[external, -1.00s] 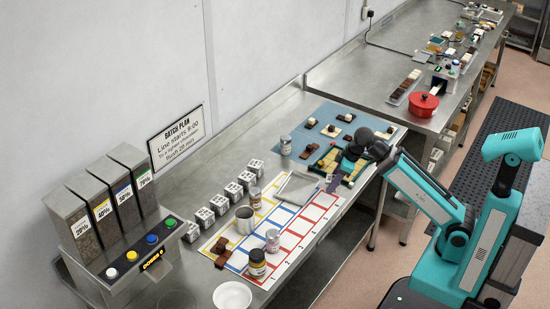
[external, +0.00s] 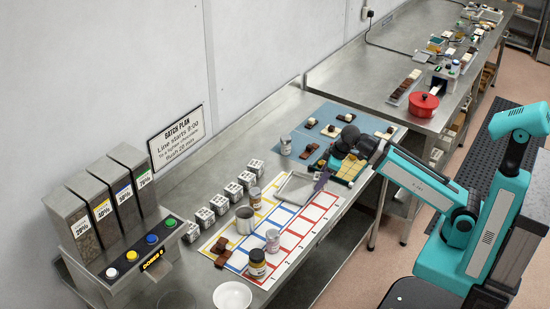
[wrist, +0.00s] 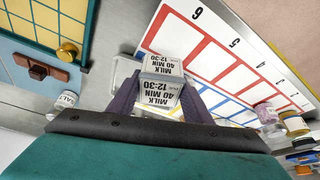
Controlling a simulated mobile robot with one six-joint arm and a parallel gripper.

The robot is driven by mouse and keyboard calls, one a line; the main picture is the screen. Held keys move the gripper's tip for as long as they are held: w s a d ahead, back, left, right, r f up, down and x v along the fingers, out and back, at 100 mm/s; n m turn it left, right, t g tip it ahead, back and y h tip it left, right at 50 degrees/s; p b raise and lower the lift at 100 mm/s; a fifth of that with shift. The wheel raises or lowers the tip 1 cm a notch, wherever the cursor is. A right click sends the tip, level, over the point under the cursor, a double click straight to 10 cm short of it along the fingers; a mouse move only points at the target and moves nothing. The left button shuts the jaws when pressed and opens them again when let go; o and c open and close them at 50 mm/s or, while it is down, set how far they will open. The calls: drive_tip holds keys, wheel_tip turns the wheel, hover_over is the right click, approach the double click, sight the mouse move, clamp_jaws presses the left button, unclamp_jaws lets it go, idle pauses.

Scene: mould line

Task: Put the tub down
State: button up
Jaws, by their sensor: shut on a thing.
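The tub (wrist: 160,92) is a pale box with labels reading "MILK 40 MIN 12:30". In the wrist view it sits between the two purple fingers of my gripper (wrist: 160,98), which is shut on it. In the external view my gripper (external: 320,182) is over the bench, at the right end of a grey tray (external: 296,188). The tub cannot be made out clearly there. I cannot tell whether its base touches anything.
A white mat (external: 268,228) with yellow, blue and red cells lies on the bench; a steel cup (external: 244,220) and several jars stand on it. A yellow gridded mould (external: 352,169) is beside my gripper. Several labelled cubes line the mat's back side.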

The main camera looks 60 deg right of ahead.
drive_tip(key=shift+w+a+r+p, duration=0.1)
drive_tip(key=shift+w+p, duration=0.5)
drive_tip(key=shift+p, duration=1.1)
drive_tip(key=w+p, duration=0.1)
drive_tip(key=p, duration=0.1)
drive_tip(key=w+p, duration=0.1)
drive_tip(key=p, duration=0.2)
drive_tip(key=shift+w+a, duration=0.3)
drive_tip(key=shift+w+a+f+p, duration=0.15)
drive_tip(key=shift+w, duration=0.6)
drive_tip(key=shift+w+a+f+p, duration=0.2)
drive_tip(key=shift+w, duration=0.55)
drive_tip(key=shift+w+a+f+p, duration=0.15)
drive_tip(key=shift+w, duration=0.6)
drive_tip(key=shift+w, duration=0.45)
drive_tip(key=shift+f+p, duration=0.8)
drive_tip(key=shift+f, duration=1)
drive_tip(key=shift+f, duration=0.15)
drive_tip(key=o, duration=1.2)
drive_tip(key=shift+o, duration=0.2)
